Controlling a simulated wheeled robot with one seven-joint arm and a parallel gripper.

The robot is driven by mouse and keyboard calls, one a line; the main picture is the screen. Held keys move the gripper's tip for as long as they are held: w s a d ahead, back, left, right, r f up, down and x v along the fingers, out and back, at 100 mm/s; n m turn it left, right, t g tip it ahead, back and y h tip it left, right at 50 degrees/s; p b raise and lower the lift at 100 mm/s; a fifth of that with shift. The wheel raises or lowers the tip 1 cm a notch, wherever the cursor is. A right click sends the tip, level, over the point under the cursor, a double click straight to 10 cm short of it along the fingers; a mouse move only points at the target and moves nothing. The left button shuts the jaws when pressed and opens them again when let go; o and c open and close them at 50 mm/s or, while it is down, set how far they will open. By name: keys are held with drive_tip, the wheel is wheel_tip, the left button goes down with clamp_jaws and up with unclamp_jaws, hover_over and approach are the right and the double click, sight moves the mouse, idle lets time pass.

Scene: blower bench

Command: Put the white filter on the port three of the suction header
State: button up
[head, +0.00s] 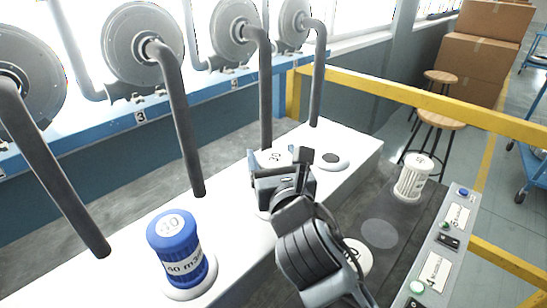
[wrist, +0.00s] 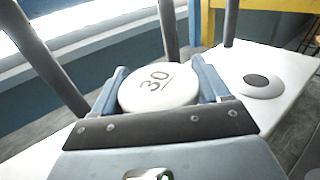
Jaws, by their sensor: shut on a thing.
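My gripper (head: 281,168) is shut on a white filter (wrist: 158,89), whose round top is marked 30. One finger is on each side of it in the wrist view. In the head view only part of the filter's top (head: 271,157) shows past the gripper. It is over the white suction header (head: 355,154); whether it touches a port is hidden. A bare port (head: 328,160) with a dark centre is to the right of my gripper, also in the wrist view (wrist: 262,85).
Grey pipes (head: 182,130) hang over the header from the blowers (head: 143,47); plates 3 (head: 141,116) and 2 (head: 234,84) are on the blue rail. Another white filter (head: 412,180) stands on the dark bench. A white round thing (head: 357,257) is partly hidden by my arm. A yellow rail (head: 420,97) runs behind.

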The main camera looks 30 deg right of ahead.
drive_tip(key=o, duration=1.2)
drive_tip(key=shift+c, duration=0.2)
drive_tip(key=shift+r, duration=0.15)
drive_tip(key=b+v, duration=0.1)
drive_tip(key=v, duration=1.1)
